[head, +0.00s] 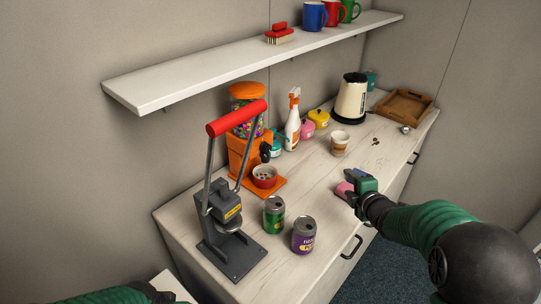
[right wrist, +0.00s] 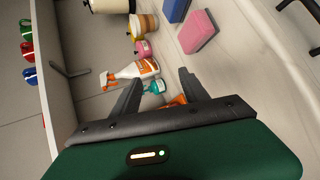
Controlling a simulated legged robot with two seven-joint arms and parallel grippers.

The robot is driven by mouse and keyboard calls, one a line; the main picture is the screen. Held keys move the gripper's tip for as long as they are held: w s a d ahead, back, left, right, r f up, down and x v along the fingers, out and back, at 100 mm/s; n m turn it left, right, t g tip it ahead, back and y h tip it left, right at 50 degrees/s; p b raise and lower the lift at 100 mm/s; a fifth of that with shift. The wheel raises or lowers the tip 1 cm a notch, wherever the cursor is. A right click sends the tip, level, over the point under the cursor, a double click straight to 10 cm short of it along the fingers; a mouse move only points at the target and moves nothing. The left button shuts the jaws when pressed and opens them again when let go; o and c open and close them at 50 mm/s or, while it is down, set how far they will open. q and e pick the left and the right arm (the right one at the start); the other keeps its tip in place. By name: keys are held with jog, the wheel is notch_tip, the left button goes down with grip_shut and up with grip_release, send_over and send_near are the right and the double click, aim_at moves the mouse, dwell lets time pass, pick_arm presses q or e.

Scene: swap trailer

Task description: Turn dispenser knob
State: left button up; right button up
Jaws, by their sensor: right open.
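The orange dispenser (head: 237,153) stands against the wall on the counter, with colourful sweets in its clear globe. Its dark knob (head: 265,152) sticks out at the front right.
A can press (head: 228,215) with a red handle stands in front of the dispenser, near two cans (head: 303,235). A spray bottle (head: 293,122), jars, a cup (head: 339,143) and a kettle (head: 350,100) are behind. A pink sponge (right wrist: 197,32) lies near my right gripper. A shelf (head: 230,65) hangs above.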

jog(key=w+a+r+n+t+y+b, duration=0.1)
jog(key=w+a+r+n+t+y, duration=0.15)
jog(key=w+n+y, duration=0.65)
jog(key=n+g+y+b, duration=0.1)
jog(key=n+g+y, duration=0.3)
jog(key=n, duration=1.7)
send_near(269, 149)
jog(key=p+x, duration=0.2)
jog(key=x, duration=0.6)
jog(key=shift+w+a+f, duration=0.1)
jog(key=shift+w+a, duration=0.15)
jog(key=shift+w, duration=0.05)
jog(key=shift+d, duration=0.1)
jog(key=shift+c, duration=1.1)
grip_shut()
